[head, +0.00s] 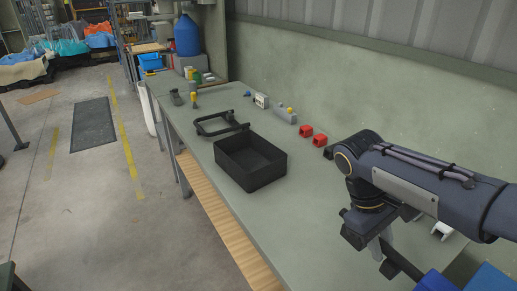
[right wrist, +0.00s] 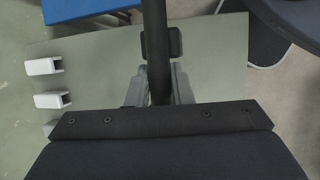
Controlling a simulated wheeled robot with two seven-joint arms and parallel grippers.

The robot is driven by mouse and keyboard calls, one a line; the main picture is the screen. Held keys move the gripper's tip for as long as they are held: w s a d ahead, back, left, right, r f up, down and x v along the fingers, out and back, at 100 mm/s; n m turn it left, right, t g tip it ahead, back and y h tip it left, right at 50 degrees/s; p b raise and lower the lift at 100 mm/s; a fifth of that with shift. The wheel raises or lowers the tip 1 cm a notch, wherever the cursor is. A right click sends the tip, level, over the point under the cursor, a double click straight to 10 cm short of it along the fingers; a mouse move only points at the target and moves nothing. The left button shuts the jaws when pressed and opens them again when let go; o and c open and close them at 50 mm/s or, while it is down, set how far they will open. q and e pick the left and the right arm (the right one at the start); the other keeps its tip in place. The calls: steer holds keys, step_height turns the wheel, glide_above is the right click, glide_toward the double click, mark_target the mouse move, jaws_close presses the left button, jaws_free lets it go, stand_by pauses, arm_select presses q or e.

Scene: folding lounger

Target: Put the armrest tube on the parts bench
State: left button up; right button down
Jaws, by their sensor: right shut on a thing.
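My right gripper (head: 378,250) is low over the near right part of the grey-green parts bench (head: 215,165). It is shut on a black tube, the armrest tube (head: 402,264), of which only a part shows under my arm. In the right wrist view the grey fingers (right wrist: 161,88) close on both sides of the dark tube (right wrist: 155,50), which runs up to the top edge. I cannot tell whether the tube touches the bench. My left gripper is not in view.
A black open bin (head: 250,162) and a black bent frame (head: 220,124) sit on the bench. Red blocks (head: 312,135) and small parts line the wall side. White brackets (right wrist: 52,100) and a blue item (head: 437,281) are near my gripper. Bench surface in front of the bin is clear.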

steer(key=shift+w+f, duration=0.15)
steer(key=shift+w, duration=0.2)
steer(key=w+f, duration=0.2)
steer(key=w, duration=0.2)
steer(key=w+f+p, duration=0.1)
steer(key=w+f, duration=0.2)
steer(key=w, duration=0.1)
steer(key=w+a+f, duration=0.1)
steer(key=w+f, duration=0.2)
steer(key=w, duration=0.1)
steer(key=shift+w+f, duration=0.1)
steer(key=shift+f, duration=0.1)
steer(key=shift+w+f+p, duration=0.3)
steer(key=shift+w+f, duration=0.25)
steer(key=shift+f, duration=1.6)
steer(key=c, duration=1.3)
jaws_free()
steer(key=shift+f, duration=0.15)
steer(key=shift+s, duration=0.1)
